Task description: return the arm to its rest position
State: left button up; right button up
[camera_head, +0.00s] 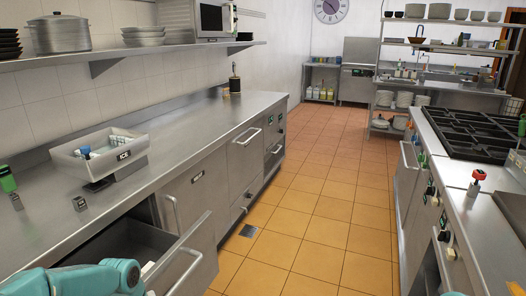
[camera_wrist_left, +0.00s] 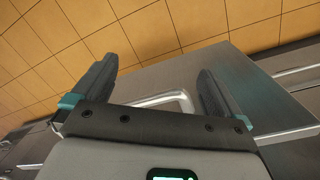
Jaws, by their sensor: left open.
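My left arm (camera_head: 75,279), teal, comes in at the bottom left of the head view, in front of the open drawer. Its gripper is outside that view. In the left wrist view my left gripper (camera_wrist_left: 157,72) is open, its two dark fingers spread wide. A metal bar handle (camera_wrist_left: 165,99) on a grey front shows between the fingers; I cannot tell how far it is from them. Nothing is held. My right gripper is in neither view.
An open drawer (camera_head: 118,243) juts from the left counter. A grey tray (camera_head: 100,154) stands on that counter. A stove (camera_head: 470,135) stands on the right. The orange tiled floor (camera_head: 318,205) between them is clear.

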pick_arm(q)
jog(key=s+d+f+m+h, duration=0.3)
jog(key=s+d+f, duration=0.75)
jog(key=f, duration=0.25)
jog(key=s+d+f+m, duration=0.1)
jog(key=s+d+f, duration=0.1)
jog(key=s, duration=0.3)
jog(key=s+d+f+m, duration=0.1)
jog(key=s+d+f, duration=0.1)
jog(key=s, duration=0.3)
jog(key=shift+d+p, duration=0.25)
jog(key=shift+p, duration=0.2)
jog(key=shift+w, duration=0.1)
